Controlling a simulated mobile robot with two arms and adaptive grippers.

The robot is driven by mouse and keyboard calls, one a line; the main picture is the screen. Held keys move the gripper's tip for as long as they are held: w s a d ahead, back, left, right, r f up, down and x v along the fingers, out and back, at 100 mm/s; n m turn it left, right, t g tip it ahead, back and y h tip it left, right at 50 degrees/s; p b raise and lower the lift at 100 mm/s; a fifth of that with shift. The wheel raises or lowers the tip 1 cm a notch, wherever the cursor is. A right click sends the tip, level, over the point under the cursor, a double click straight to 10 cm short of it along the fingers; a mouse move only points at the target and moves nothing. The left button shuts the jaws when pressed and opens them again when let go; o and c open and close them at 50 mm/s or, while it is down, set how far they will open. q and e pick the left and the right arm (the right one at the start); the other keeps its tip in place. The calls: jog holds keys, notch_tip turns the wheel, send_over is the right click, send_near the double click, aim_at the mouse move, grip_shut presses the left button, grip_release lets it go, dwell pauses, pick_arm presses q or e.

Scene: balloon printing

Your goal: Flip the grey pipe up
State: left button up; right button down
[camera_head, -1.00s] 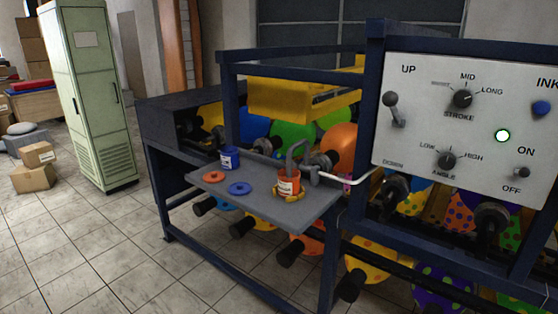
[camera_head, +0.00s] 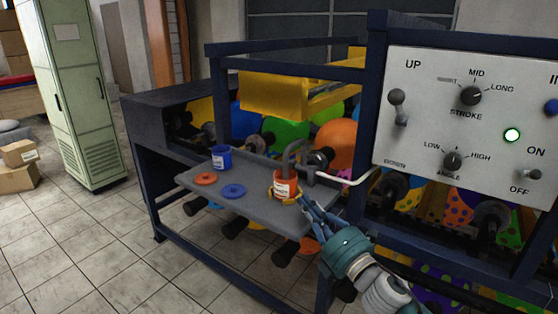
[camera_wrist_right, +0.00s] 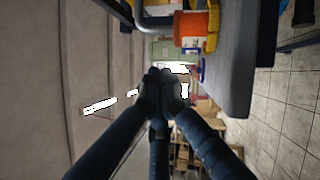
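The grey pipe (camera_head: 296,146) is a curved tube whose bent end reaches down into an orange paint can (camera_head: 284,187). The can stands on the right part of the grey tray (camera_head: 255,206). My right gripper (camera_head: 307,199) is at the tray's front right edge, just right of and below the can, and does not touch the pipe. In the right wrist view its fingertips (camera_wrist_right: 160,77) meet with nothing between them. There the orange can (camera_wrist_right: 189,25) shows at the top, beside a grey tube that looks like the pipe (camera_wrist_right: 155,22). My left gripper is not in view.
A white rod (camera_head: 345,181) juts right of the can. The control panel (camera_head: 470,130) stands at the right. Open tiled floor lies at the left.

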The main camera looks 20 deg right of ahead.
jog(key=shift+w+a+r, duration=0.35)
jog(key=shift+a+r, duration=0.05)
jog(key=shift+r, duration=0.2)
jog(key=shift+s+r, duration=0.1)
jog(key=shift+s, duration=0.05)
jog(key=shift+s+d, duration=0.15)
jog(key=shift+s, duration=0.05)
jog(key=shift+w+r, duration=0.25)
jog(key=shift+w, duration=0.25)
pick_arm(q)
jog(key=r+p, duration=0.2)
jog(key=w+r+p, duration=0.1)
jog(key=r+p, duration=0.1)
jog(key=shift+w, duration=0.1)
pick_arm(e)
jog(key=w+r, duration=0.3)
jog(key=w, duration=0.8)
jog(key=shift+w+a+r, duration=0.3)
jog(key=shift+a, duration=0.05)
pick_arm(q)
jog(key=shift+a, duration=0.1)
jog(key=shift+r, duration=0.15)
